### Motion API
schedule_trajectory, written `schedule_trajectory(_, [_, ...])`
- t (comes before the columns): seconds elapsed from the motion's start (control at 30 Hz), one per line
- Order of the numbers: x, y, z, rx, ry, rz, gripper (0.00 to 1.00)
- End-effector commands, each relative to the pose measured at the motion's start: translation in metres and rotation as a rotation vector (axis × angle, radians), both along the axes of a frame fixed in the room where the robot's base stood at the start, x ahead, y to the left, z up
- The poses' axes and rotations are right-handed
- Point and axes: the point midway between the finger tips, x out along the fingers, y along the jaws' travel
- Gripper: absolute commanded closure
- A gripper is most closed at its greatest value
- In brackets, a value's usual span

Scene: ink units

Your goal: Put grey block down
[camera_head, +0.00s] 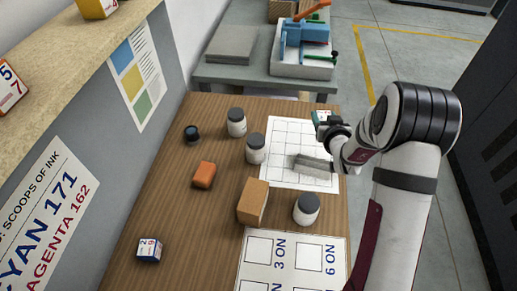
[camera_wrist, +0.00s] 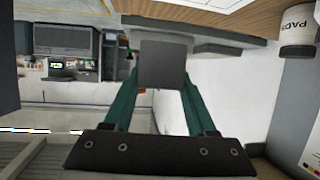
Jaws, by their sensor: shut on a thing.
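The grey block (camera_wrist: 163,64) shows in the wrist view as a plain grey square between the green fingers of my gripper (camera_wrist: 162,82). The fingers are shut on it. The held block cannot be made out clearly there. A grey striped shape (camera_head: 314,163) shows over the sheet below the wrist; I cannot tell whether it is a thing or a shadow.
On the wooden table (camera_head: 160,200) stand white jars with dark lids (camera_head: 236,123), (camera_head: 255,149), (camera_head: 306,208), an orange block (camera_head: 204,175), a tan box (camera_head: 253,200), a dark round cap (camera_head: 191,133) and a numbered cube (camera_head: 149,250). A printed card (camera_head: 290,262) lies in front.

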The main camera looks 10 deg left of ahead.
Motion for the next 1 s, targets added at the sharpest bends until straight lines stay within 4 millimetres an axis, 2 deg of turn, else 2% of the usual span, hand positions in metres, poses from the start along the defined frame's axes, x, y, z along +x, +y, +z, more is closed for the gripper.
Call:
schedule_trajectory(0.07, [-0.001,0.008,0.001,0.0,0.0,0.002,0.99])
schedule_trajectory(0.17, [-0.006,0.035,0.002,0.001,0.0,0.004,0.99])
schedule_trajectory(0.33, [-0.035,0.11,0.003,0.0,0.001,-0.005,0.99])
schedule_trajectory(0.47, [-0.08,0.168,0.001,-0.003,0.002,-0.026,0.99])
schedule_trajectory(0.5, [-0.099,0.184,0.0,-0.005,0.001,-0.035,0.99])
schedule_trajectory(0.6, [-0.147,0.21,-0.001,-0.006,0.001,-0.063,0.99])
schedule_trajectory(0.7, [-0.19,0.22,0.0,-0.005,-0.001,-0.089,0.99])
schedule_trajectory(0.8, [-0.22,0.221,0.001,-0.003,-0.001,-0.108,0.98])
schedule_trajectory(0.9, [-0.234,0.222,0.001,-0.002,-0.001,-0.12,0.99])
schedule_trajectory(1.0, [-0.244,0.24,-0.011,-0.003,0.0,-0.121,0.99])
